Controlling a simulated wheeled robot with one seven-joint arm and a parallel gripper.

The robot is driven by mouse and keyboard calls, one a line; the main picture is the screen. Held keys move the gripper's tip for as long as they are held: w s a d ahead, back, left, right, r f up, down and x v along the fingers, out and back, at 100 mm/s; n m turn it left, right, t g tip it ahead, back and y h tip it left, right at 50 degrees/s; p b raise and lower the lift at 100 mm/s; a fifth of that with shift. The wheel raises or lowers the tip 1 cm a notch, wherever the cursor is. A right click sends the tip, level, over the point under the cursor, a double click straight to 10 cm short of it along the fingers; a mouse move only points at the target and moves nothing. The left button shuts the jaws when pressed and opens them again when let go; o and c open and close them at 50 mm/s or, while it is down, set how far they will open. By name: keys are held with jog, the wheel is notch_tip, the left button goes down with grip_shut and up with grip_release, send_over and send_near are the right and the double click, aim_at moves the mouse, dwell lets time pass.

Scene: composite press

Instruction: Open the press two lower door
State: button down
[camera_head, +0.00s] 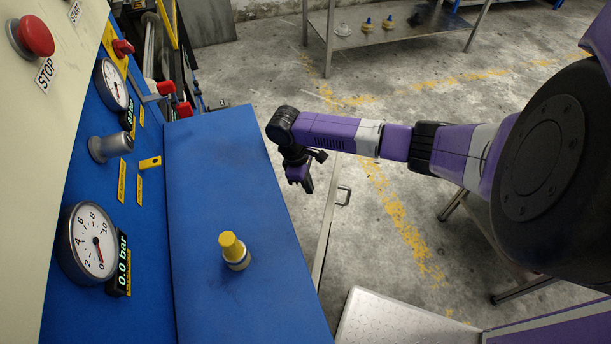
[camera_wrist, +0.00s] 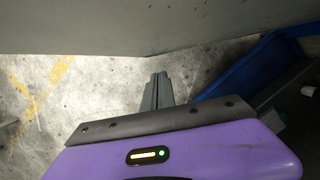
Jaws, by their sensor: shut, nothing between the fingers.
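The press shows in the head view as a blue body with gauges and a blue ledge (camera_head: 215,190). Past the ledge's right edge, a narrow pale strip with a metal handle (camera_head: 344,196) shows low down; it looks like the top edge of a lower door (camera_head: 326,225), whose face is hidden from above. My gripper (camera_head: 306,184) hangs downward just right of the ledge, left of the handle and apart from it. In the wrist view its grey fingers (camera_wrist: 157,90) are shut together and empty. A plain grey panel (camera_wrist: 140,25) spans the top there.
A yellow-capped knob (camera_head: 233,250) stands on the ledge. Gauges (camera_head: 93,241) and a red stop button (camera_head: 36,36) are at left. A metal table (camera_head: 400,35) stands at the back. Concrete floor (camera_head: 400,120) is open behind my arm. A blue part (camera_wrist: 240,70) shows at right in the wrist view.

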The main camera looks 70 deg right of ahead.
jog(key=s+f, duration=0.1)
jog(key=s+f+p, duration=0.1)
jog(key=s, duration=0.1)
jog(key=s+f+p, duration=0.1)
jog(key=shift+s+d, duration=0.35)
jog(key=shift+s, duration=0.05)
